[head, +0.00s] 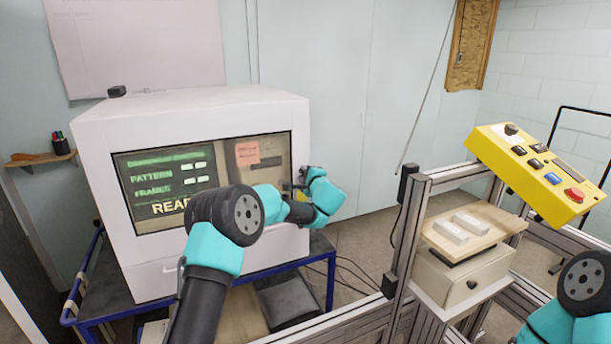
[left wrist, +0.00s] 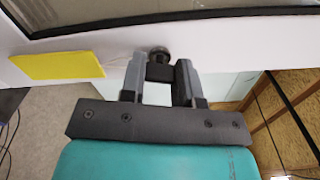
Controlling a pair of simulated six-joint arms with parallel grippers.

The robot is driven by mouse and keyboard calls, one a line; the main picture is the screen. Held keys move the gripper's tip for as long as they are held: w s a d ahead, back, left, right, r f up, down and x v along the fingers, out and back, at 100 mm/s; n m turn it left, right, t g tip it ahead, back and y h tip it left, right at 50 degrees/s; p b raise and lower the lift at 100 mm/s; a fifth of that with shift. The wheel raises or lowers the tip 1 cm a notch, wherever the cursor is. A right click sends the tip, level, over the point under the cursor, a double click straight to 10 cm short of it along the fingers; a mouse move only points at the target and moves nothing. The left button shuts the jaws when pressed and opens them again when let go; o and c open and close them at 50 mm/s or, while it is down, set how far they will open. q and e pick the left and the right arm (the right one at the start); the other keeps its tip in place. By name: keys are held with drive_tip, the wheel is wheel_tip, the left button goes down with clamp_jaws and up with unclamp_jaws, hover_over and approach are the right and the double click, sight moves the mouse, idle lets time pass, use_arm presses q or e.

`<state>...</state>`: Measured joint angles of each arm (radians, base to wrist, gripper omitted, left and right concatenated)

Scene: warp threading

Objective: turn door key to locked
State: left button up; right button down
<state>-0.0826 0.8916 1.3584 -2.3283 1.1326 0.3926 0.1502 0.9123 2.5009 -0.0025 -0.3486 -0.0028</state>
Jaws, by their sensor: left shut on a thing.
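The white cabinet (head: 200,105) with a windowed front stands on the left; its screen reads PATTERN, FRAMES and READ-, the rest of that last word hidden by my arm. My left gripper (head: 302,186) is at the right edge of the cabinet front. In the left wrist view its fingers (left wrist: 160,76) are shut on the dark door key, whose round lock (left wrist: 158,54) shows on the white frame just beyond the fingertips. The key's turn position cannot be made out. My right arm shows at the lower right, but its gripper is out of view.
The cabinet stands on a blue-framed cart (head: 318,250). At the right are a metal frame (head: 408,240), a wooden board with two pale blocks, and a yellow control box (head: 535,175) with a red button.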

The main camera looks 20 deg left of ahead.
use_arm(q)
drive_tip(key=shift+n, duration=1.6)
drive_tip(key=o, duration=0.9)
drive_tip(key=shift+s+d, duration=0.1)
drive_tip(key=v, duration=1.7)
